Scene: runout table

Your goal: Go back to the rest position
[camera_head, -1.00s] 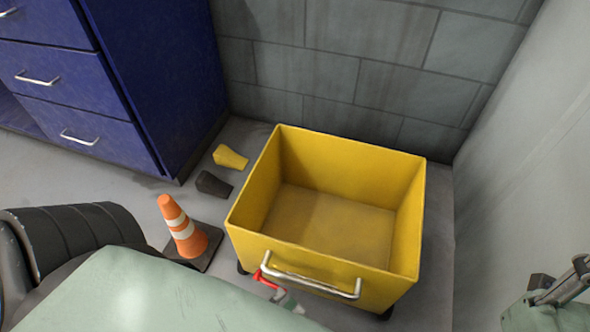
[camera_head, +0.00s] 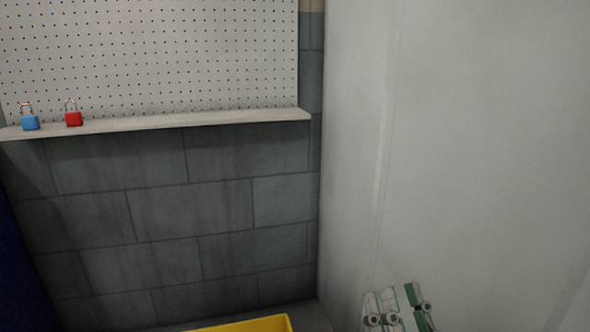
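My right gripper (camera_head: 400,302) shows at the bottom edge, right of the middle, in front of the pale wall. Its fingers point up, with a narrow gap between them, and I see nothing held there. Its lower part is cut off by the frame edge. My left gripper is not in view.
A yellow bin (camera_head: 245,325) shows only its rim at the bottom. A shelf (camera_head: 190,122) under a pegboard (camera_head: 150,55) bears a blue padlock (camera_head: 30,123) and a red padlock (camera_head: 73,119). A pale wall (camera_head: 470,140) stands at the right, and a blue cabinet (camera_head: 20,265) edges the left.

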